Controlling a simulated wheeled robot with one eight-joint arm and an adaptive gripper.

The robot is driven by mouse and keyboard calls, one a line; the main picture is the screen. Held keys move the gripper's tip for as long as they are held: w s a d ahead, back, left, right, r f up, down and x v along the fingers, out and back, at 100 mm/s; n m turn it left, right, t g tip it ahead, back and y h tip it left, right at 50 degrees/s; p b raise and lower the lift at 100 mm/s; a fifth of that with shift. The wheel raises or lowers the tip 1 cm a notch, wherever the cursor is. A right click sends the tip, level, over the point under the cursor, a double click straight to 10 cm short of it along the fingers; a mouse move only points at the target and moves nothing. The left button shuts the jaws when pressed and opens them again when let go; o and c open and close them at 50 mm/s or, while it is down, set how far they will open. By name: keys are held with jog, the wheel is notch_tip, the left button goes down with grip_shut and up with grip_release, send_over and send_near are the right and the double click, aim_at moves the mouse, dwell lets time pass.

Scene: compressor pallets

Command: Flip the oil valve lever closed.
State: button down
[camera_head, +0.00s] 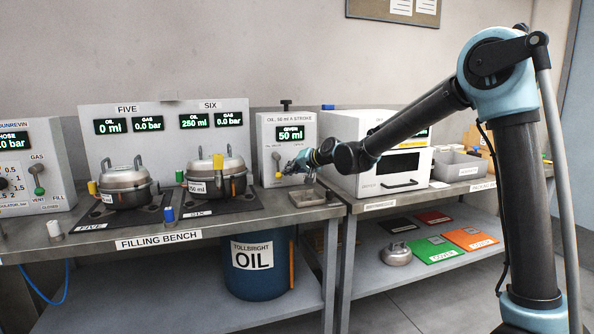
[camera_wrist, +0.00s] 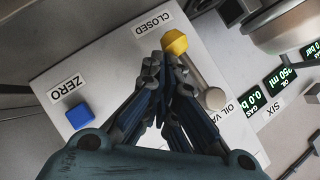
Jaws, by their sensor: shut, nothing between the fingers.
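The oil valve lever (camera_wrist: 196,72) is a pale bar with a yellow knob (camera_wrist: 174,42) at its end, on the white oil panel. In the wrist view it runs from its round pivot (camera_wrist: 216,98) towards the CLOSED label (camera_wrist: 152,22), with the knob beside that label. In the head view the knob (camera_head: 279,175) hangs below the pivot. My gripper (camera_wrist: 163,62) is shut and empty, its fingertips just below the knob and beside the lever in the wrist view. I cannot tell whether they touch. In the head view my gripper (camera_head: 291,167) is right of the lever.
A blue button (camera_wrist: 80,116) sits near the ZERO label. The panel display (camera_head: 290,133) reads 50 ml. A small metal tray (camera_head: 307,197) lies below my gripper. Pots FIVE (camera_head: 125,178) and SIX (camera_head: 215,168) stand left, and a white oven-like box (camera_head: 400,170) stands right.

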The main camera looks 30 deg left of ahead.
dwell(0.6)
jog(key=shift+w+d+r, duration=0.1)
jog(key=shift+d+r, duration=0.05)
jog(key=shift+d, duration=0.05)
jog(key=d+r, duration=0.5)
jog(key=d, duration=0.6)
jog(key=shift+s+d, duration=0.25)
jog(key=shift+s, duration=0.05)
